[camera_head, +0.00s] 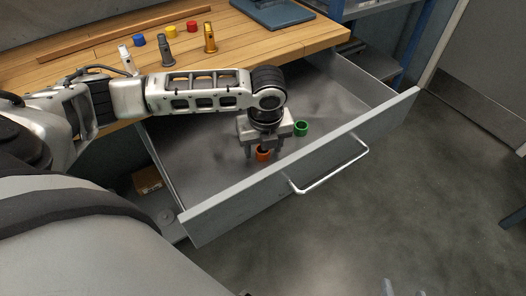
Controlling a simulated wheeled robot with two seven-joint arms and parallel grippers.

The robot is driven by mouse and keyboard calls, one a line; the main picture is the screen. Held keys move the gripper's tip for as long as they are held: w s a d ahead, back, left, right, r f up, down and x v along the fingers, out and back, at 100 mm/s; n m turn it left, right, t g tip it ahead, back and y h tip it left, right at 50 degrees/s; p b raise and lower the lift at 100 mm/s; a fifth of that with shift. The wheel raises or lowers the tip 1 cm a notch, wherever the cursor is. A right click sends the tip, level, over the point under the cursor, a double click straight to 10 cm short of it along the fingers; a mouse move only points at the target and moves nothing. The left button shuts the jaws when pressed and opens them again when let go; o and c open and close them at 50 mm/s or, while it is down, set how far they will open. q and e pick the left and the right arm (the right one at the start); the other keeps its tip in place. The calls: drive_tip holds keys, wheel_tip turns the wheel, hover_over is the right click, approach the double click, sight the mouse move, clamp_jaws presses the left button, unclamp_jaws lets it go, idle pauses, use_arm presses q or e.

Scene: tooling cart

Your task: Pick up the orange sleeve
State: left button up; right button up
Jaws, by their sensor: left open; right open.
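The orange sleeve (263,156) is a small ring standing on the floor of the open grey drawer, near its front wall. My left gripper (263,151) points down into the drawer, open, with its fingers on either side of the sleeve. The gripper body hides part of the sleeve, and I cannot tell whether the fingers touch it. A green sleeve (301,129) stands in the drawer just right of the gripper. The tips of my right gripper (404,288) show at the bottom edge, apart and empty, far from the sleeve.
The drawer (340,142) is pulled out, with a bar handle (335,172) on its front. On the wooden bench top (270,35) stand several posts, blue and red sleeves, and a dark blue tray (272,12). The drawer's right side is clear.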

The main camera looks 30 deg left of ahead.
use_arm(q)
drive_tip(key=c, duration=1)
